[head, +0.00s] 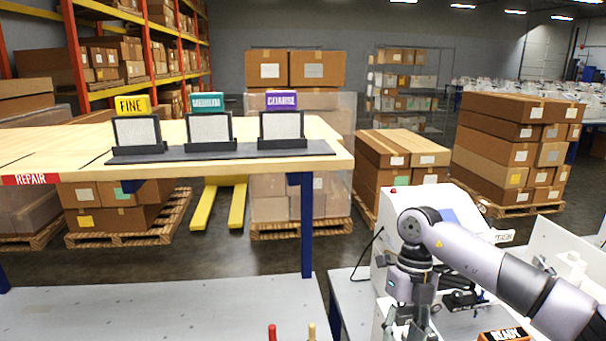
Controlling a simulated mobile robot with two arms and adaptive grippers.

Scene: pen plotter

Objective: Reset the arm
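My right arm comes in from the right edge, bends at a dark joint and points down. My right gripper (408,329) hangs at the bottom edge in front of a white machine (383,262). Its fingertips are cut off by the frame, so its opening is unclear. A small red button or light (393,190) sits on top of the machine. My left gripper is not in view.
A wooden table (60,150) holds a dark rack (320,149) with three panels under FINE (132,104), teal (205,102) and purple (281,100) labels. Red (272,332) and tan (311,332) tips show at the bottom. The grey surface (150,312) is otherwise clear.

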